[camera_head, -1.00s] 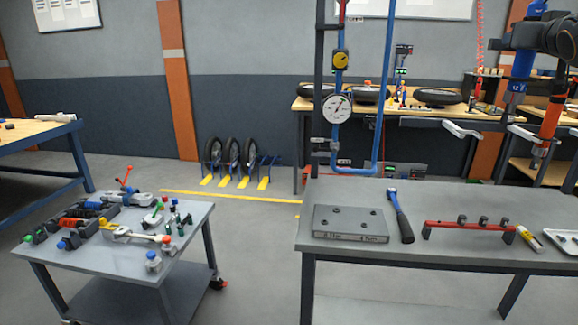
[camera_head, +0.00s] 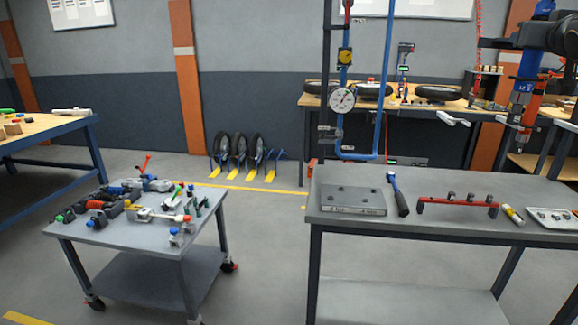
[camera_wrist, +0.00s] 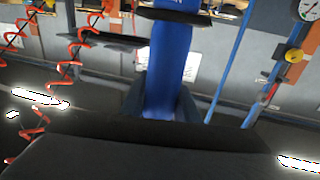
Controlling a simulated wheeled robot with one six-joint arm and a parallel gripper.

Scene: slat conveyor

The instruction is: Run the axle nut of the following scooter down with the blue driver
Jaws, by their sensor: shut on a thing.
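My gripper (camera_wrist: 163,108) is shut around the blue driver (camera_wrist: 172,62), which stands between the dark fingers in the wrist view. In the head view the driver's blue body (camera_head: 521,98) hangs upright below my dark wrist at the upper right. Its lower end is dark and sits above the right end of the grey bench in the picture. Neither the scooter nor its axle nut can be made out in these frames.
A tool cart (camera_head: 140,232) stands left. Blue pipes with a gauge (camera_head: 342,99) rise behind the bench. The floor between cart and bench is clear.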

